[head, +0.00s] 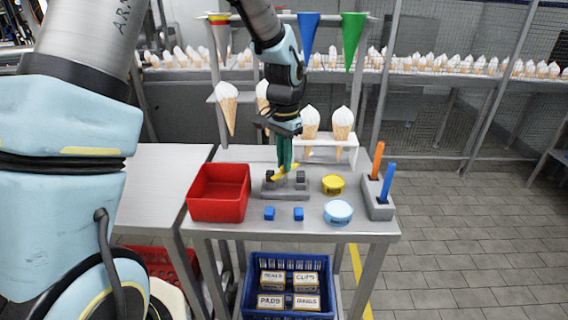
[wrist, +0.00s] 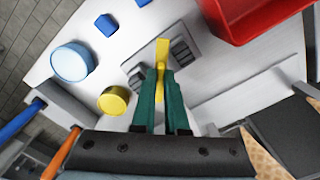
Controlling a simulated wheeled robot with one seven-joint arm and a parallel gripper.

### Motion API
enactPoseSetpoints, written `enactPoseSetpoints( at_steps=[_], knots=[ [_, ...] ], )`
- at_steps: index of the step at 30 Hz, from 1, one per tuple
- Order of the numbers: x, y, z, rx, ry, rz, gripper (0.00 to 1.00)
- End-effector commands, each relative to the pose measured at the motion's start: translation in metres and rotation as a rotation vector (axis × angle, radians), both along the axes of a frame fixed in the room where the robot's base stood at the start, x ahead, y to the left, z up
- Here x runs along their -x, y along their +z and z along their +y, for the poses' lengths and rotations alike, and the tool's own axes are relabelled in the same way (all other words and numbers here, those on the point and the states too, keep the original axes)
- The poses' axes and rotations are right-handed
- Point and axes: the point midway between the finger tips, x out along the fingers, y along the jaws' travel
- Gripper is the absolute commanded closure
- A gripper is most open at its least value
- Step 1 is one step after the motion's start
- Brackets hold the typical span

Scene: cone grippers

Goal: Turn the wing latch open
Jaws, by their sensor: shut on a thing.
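The yellow wing latch (wrist: 162,50) sits on a grey block (wrist: 146,62) on the metal table. In the head view the latch (head: 279,174) shows as a small yellow bar on the block (head: 285,192), partly hidden by my gripper. My gripper (head: 286,168) points down over the block with its green fingers. In the wrist view the green fingers (wrist: 159,75) are closed together on the near part of the latch. The far end of the latch sticks out beyond the fingertips, between the dark grey raised pieces of the block.
A red bin (head: 219,192) stands left of the block. Two blue cubes (head: 284,214) lie in front. A yellow tin (head: 333,184), a light blue tin (head: 338,212) and a holder with orange and blue sticks (head: 379,195) stand to the right. A white cone rack (head: 326,146) is behind.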

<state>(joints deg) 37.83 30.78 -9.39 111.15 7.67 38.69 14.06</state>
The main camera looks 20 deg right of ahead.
Motion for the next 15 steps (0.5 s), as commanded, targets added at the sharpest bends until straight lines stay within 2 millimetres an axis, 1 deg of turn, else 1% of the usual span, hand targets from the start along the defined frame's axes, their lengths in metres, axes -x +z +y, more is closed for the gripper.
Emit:
enactPoseSetpoints(
  at_steps=[15],
  knots=[
    [0.0015,0.0006,-0.0028,0.003,0.466,-0.002,1.0]
  ],
)
